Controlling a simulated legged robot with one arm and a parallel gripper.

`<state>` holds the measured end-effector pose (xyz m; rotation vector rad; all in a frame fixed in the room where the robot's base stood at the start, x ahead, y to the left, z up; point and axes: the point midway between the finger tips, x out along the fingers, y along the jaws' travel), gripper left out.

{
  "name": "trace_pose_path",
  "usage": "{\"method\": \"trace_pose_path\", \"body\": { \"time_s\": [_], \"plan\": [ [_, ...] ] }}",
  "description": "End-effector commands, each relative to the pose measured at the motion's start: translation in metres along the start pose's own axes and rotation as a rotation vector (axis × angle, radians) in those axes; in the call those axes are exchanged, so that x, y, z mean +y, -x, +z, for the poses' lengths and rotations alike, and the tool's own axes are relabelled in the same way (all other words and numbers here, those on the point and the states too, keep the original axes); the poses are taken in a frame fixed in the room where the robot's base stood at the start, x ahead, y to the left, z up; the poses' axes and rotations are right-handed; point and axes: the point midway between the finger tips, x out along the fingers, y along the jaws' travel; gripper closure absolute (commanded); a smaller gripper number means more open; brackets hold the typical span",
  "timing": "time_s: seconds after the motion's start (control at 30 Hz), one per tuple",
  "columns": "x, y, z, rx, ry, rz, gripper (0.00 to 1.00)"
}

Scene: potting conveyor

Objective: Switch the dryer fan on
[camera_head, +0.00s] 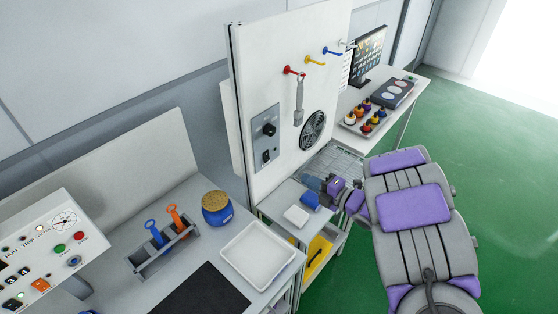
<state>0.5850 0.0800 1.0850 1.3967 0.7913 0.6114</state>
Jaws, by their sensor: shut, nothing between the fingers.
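The dryer fan (312,131) is a round dark grille low on a white upright panel (290,80). To its left on the same panel is a grey control plate (258,142). The plate carries a round black knob (270,129) and, below it, a small dark switch (266,156); the switch's position is too small to tell. My gripper (312,183) is shut and empty. It is in front of the panel, below the fan and to the lower right of the control plate, apart from both in the picture.
Coloured hooks (315,60) and a hanging grey tool (298,103) are on the panel. A shelf cart (285,198) with a white tray (296,215) stands below my gripper. A bench at left holds a blue jar (217,209) and large white tray (232,250). Green floor at right is clear.

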Motion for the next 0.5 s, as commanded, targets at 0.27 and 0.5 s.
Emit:
{"method": "trace_pose_path", "body": {
  "time_s": [0.27,0.5],
  "plan": [
    [0.000,0.000,-0.001,0.003,0.000,0.003,1.00],
    [0.000,-0.013,-0.001,0.006,0.000,0.005,1.00]
  ]
}}
